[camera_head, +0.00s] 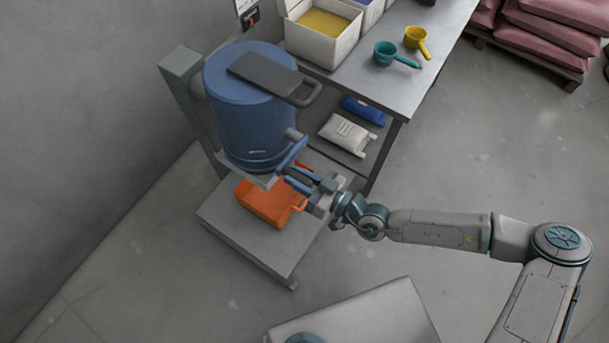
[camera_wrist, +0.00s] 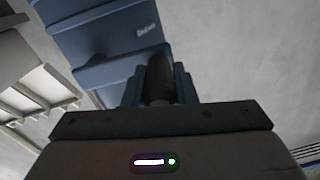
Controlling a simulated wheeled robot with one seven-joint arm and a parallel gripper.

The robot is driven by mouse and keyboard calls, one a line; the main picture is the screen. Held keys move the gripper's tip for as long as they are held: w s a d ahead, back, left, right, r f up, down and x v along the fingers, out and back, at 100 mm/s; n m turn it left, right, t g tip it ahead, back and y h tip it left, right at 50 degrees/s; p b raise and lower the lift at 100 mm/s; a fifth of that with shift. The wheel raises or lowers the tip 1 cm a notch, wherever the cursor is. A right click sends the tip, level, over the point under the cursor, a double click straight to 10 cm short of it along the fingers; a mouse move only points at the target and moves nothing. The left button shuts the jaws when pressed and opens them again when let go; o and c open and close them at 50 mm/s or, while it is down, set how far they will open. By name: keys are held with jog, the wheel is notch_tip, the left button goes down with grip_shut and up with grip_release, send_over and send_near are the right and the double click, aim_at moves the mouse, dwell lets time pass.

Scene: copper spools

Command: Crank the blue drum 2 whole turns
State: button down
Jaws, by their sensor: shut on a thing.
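The blue drum (camera_head: 245,120) hangs in a grey stand, with a dark grey hatch and handle (camera_head: 268,76) on its upper face. A blue crank arm (camera_head: 293,152) shows at its lower right. My gripper (camera_head: 297,179) is at the crank's end, its jaws shut on the dark crank handle. In the wrist view the handle (camera_wrist: 160,78) stands between the two blue fingers, and the blue crank and drum (camera_wrist: 115,32) show beyond it. The jaws hide part of the handle.
An orange bin (camera_head: 268,203) sits on the stand's base (camera_head: 235,232) below the drum. A grey bench (camera_head: 405,90) to the right holds a white box of yellow material (camera_head: 322,35) and two scoops. Bags lie on its lower shelf. Open floor lies right of the bench.

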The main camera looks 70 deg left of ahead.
jog(key=shift+s+r, duration=0.1)
jog(key=shift+r, duration=0.05)
jog(key=c, duration=1.2)
grip_release()
jog(key=shift+s, duration=0.1)
jog(key=shift+o, duration=0.2)
jog(key=shift+w, duration=0.25)
jog(key=shift+d, duration=0.1)
jog(key=shift+w+d+f, duration=0.2)
jog(key=shift+w, duration=0.05)
jog(key=b+v, duration=0.8)
jog(key=v, duration=0.2)
jog(key=shift+f+b, duration=0.2)
jog(key=shift+b, duration=0.2)
